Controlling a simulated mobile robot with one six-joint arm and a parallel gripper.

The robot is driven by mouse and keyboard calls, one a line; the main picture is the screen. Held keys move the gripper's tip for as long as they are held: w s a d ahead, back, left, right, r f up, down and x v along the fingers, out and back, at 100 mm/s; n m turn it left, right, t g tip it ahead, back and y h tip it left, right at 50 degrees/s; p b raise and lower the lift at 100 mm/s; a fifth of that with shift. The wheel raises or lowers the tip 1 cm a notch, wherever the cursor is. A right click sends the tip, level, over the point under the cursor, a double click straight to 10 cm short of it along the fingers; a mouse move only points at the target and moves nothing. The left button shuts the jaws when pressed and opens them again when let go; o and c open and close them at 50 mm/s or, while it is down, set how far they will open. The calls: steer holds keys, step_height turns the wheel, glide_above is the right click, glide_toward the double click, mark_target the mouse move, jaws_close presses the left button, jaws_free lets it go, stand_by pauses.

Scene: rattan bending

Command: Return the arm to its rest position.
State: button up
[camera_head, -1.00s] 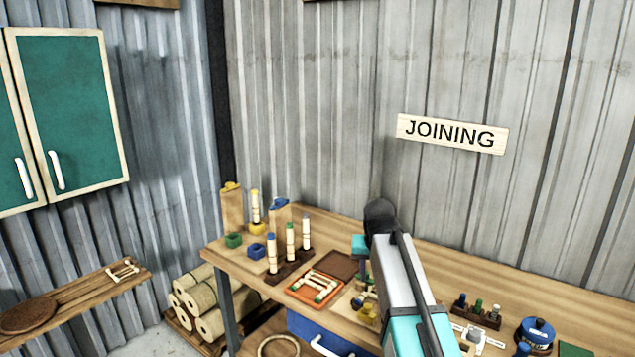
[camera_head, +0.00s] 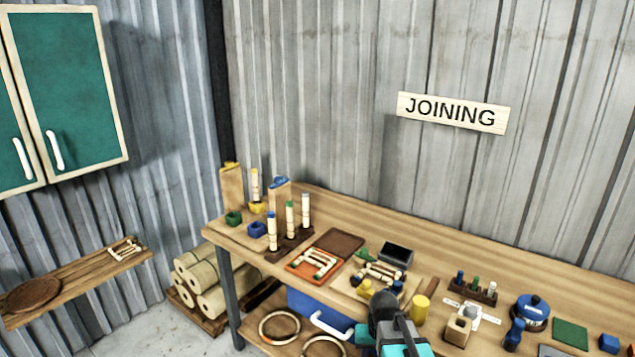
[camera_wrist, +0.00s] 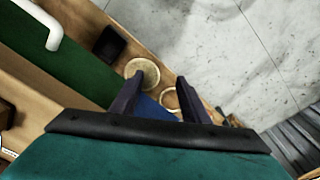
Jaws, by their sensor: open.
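In the wrist view my gripper (camera_wrist: 160,90) has its two dark fingers apart, with nothing held between them. The fingertips point toward a wooden surface bearing a pale round disc (camera_wrist: 142,72) and a ring (camera_wrist: 171,98); I cannot tell how far off they are. In the head view my arm (camera_head: 395,325) shows at the bottom, in front of the workbench (camera_head: 530,270). The fingertips cannot be made out there.
The bench carries an orange tray (camera_head: 315,264), a dark box (camera_head: 396,255), a yellow cylinder (camera_head: 421,308) and a blue pot (camera_head: 531,312). Rattan rings (camera_head: 279,326) lie on the lower shelf. The wrist view shows a green panel (camera_wrist: 60,75) and grey floor (camera_wrist: 230,60).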

steer(key=s+f+g+b, duration=0.6)
steer(key=s+f+b, duration=0.4)
steer(key=s+f, duration=2.3)
steer(key=shift+f+n+g, duration=0.3)
steer(key=shift+f+g, duration=0.1)
steer(key=shift+f, duration=0.4)
